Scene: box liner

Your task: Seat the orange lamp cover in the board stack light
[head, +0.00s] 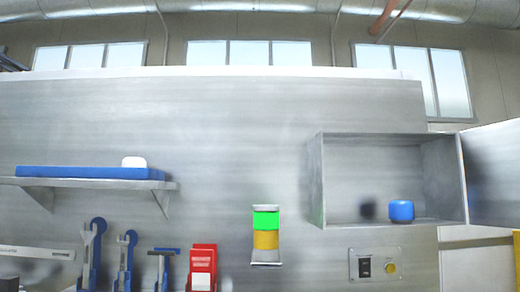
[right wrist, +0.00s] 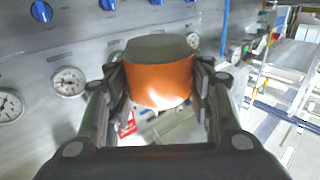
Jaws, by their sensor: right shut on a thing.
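The board stack light (head: 266,250) is mounted on the metal board near the middle of the head view. It shows a pale cap on top, a green section (head: 265,221), an amber section below it and a pale base bracket. In the right wrist view, my right gripper (right wrist: 160,82) is shut on the orange lamp cover (right wrist: 160,84). The cover is a short orange cylinder with a dark grey end face, held between the two fingers. Neither gripper shows in the head view. My left gripper is out of view.
An open metal cabinet (head: 312,180) holds a blue cylinder (head: 401,210) at right. A shelf (head: 60,183) carries a blue tray and a white object. Wrenches, a red holder (head: 202,268) and a switch plate (head: 374,267) sit low. Gauges (right wrist: 69,81) show in the wrist view.

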